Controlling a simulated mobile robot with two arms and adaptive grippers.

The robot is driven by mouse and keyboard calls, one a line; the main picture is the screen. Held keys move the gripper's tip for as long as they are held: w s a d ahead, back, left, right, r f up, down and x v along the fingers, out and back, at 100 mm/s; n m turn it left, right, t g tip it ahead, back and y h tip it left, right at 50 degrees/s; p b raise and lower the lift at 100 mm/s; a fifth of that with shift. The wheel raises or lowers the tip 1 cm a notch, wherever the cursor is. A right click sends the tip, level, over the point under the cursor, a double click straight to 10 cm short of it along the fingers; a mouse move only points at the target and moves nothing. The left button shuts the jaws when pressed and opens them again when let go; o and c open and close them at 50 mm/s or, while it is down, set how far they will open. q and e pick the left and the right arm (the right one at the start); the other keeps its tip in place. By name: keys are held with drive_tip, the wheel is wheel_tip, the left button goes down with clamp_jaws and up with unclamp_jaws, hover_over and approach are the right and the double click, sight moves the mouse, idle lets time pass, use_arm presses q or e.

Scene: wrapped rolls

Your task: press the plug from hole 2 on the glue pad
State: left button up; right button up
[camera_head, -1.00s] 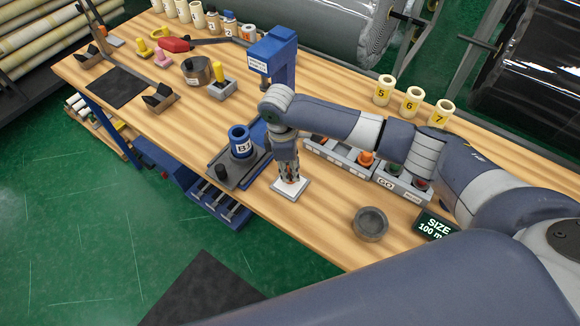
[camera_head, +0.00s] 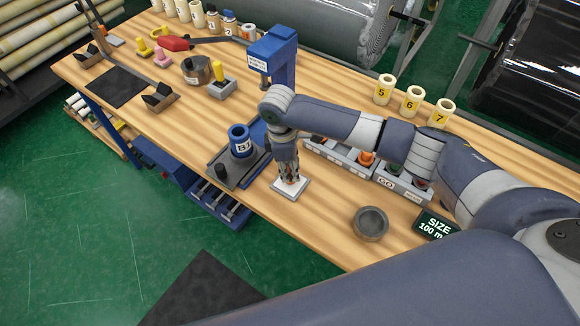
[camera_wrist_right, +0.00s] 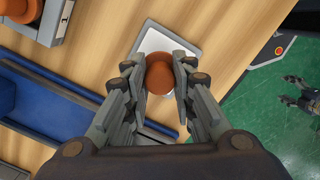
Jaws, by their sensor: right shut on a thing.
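My right gripper (camera_head: 290,181) points straight down over the white glue pad (camera_head: 302,186) near the bench's front edge. It is shut on an orange-brown plug (camera_wrist_right: 160,76), whose round head sits between the fingers in the right wrist view. The pad (camera_wrist_right: 153,40) shows under and behind the plug there. The plug appears down at the pad, but its lower end is hidden, so contact cannot be confirmed. What seems to be my left gripper (camera_wrist_right: 291,90) is at the right edge of the wrist view, small, over the floor, its fingers apart.
A plug rack (camera_head: 340,154) and a GO box (camera_head: 399,185) lie behind my right arm. A round grey bowl (camera_head: 370,223) stands to the right. Bare wood lies between pad and bowl.

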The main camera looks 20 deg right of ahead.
drive_tip(key=shift+f, duration=0.4)
drive_tip(key=shift+f, duration=0.1)
idle(2.1)
wheel_tip(320, 180, up, 5)
drive_tip(key=p, duration=0.6)
drive_tip(key=shift+r, duration=1.05)
